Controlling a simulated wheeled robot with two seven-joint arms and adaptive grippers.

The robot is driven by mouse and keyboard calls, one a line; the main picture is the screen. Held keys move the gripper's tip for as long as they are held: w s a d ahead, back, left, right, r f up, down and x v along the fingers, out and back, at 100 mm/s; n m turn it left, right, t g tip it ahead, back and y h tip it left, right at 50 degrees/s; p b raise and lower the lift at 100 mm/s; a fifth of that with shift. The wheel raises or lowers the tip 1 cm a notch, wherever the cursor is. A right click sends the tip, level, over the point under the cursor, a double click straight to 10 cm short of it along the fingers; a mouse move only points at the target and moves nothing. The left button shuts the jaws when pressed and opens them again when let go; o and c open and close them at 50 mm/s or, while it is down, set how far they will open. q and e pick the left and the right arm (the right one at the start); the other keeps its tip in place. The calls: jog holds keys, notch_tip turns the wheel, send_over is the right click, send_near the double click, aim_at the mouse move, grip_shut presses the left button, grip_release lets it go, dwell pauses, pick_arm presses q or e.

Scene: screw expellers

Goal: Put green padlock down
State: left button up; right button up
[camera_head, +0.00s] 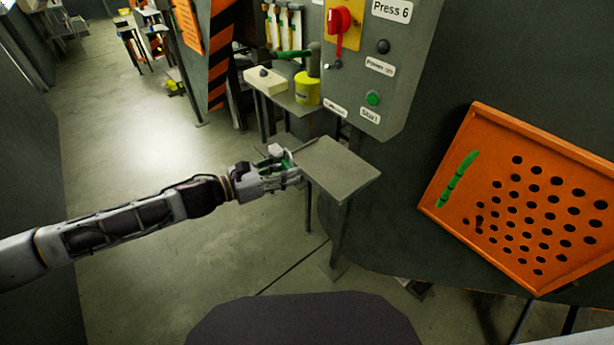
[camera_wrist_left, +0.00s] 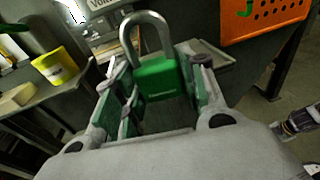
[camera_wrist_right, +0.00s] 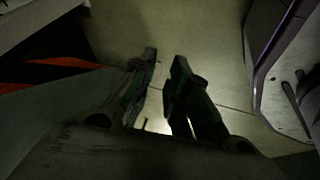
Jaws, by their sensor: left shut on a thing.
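The green padlock (camera_wrist_left: 158,80) is between the fingers of my left gripper (camera_wrist_left: 163,72), its grey shackle pointing up in the left wrist view. My left gripper is shut on it. In the head view my left gripper (camera_head: 291,172) is at the left edge of a small grey table (camera_head: 342,168); the padlock is mostly hidden there by the fingers. I cannot tell whether the padlock touches the tabletop. My right gripper (camera_wrist_right: 165,60) shows only in the right wrist view. Its fingers are a little apart, with nothing between them but floor behind.
The grey table's top is clear. Behind it, another table carries a yellow container (camera_head: 307,88) and a pale box (camera_head: 265,80). The Press 6 control box (camera_head: 375,75) hangs above the table. An orange perforated panel (camera_head: 470,215) with a green handle stands at right.

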jog(key=w+a+r+n+t+y, duration=0.2)
jog(key=w+a+r+t, duration=0.1)
jog(key=w+a+r, duration=0.75)
jog(key=t+y, duration=0.6)
jog(key=t, duration=0.2)
send_near(284, 149)
jog(key=shift+s+d+f+n, duration=0.15)
jog(key=shift+s+d+n, duration=0.1)
jog(key=shift+n, duration=0.05)
jog(key=shift+w, duration=0.1)
jog(key=shift+x, duration=5.95)
